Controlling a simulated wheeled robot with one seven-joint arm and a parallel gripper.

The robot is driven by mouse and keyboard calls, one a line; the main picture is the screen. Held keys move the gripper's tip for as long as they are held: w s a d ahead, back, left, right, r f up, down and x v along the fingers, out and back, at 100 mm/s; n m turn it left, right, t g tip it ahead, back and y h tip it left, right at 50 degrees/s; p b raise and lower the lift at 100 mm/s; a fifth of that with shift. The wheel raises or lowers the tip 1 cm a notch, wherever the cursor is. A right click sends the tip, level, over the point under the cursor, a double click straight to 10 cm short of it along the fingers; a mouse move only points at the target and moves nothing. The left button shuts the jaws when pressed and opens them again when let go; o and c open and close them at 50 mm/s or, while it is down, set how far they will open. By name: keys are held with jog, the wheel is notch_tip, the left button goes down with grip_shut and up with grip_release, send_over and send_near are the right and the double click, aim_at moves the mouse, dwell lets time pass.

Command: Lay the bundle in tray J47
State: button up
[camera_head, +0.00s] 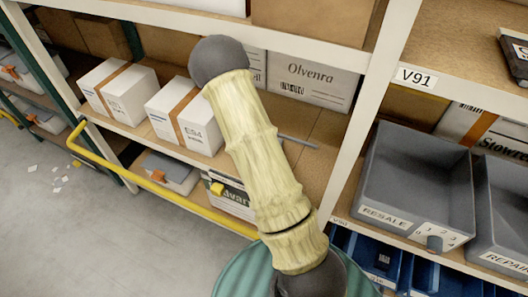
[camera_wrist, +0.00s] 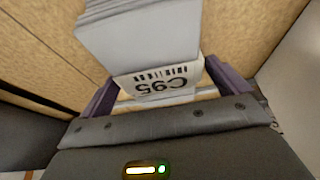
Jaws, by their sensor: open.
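In the wrist view, a stack of pale grey sheets (camera_wrist: 145,40), which looks like the bundle, lies on a brown board surface. A white label (camera_wrist: 160,82) reading C95 upside down crosses its near end. My gripper (camera_wrist: 163,88) is open, with one purple finger on each side of the labelled end. In the head view my arm crosses the middle and my gripper cannot be made out. No tray marked J47 can be read in either view.
In the head view, a grey tray marked RESALE (camera_head: 398,214) and one marked REPAIR (camera_head: 508,258) stand on the right shelf, above blue bins (camera_head: 380,262). Grey floor is at left.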

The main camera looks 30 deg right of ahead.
jog(key=shift+w+d+f, duration=0.15)
jog(key=shift+d+f, duration=0.05)
jog(key=shift+f, duration=0.4)
jog(key=c, duration=0.9)
jog(key=shift+r, duration=0.1)
jog(key=shift+r, duration=0.45)
jog(key=b+v, duration=0.1)
jog(key=v, duration=0.1)
jog(key=shift+a+r, duration=0.2)
jog(key=shift+r, duration=0.05)
jog(key=s+a, duration=0.3)
jog(key=a, duration=0.1)
jog(key=s+a+b, duration=0.1)
jog(key=s+a, duration=0.6)
jog(key=a, duration=0.2)
jog(key=shift+s+a, duration=0.1)
jog(key=shift+s, duration=0.2)
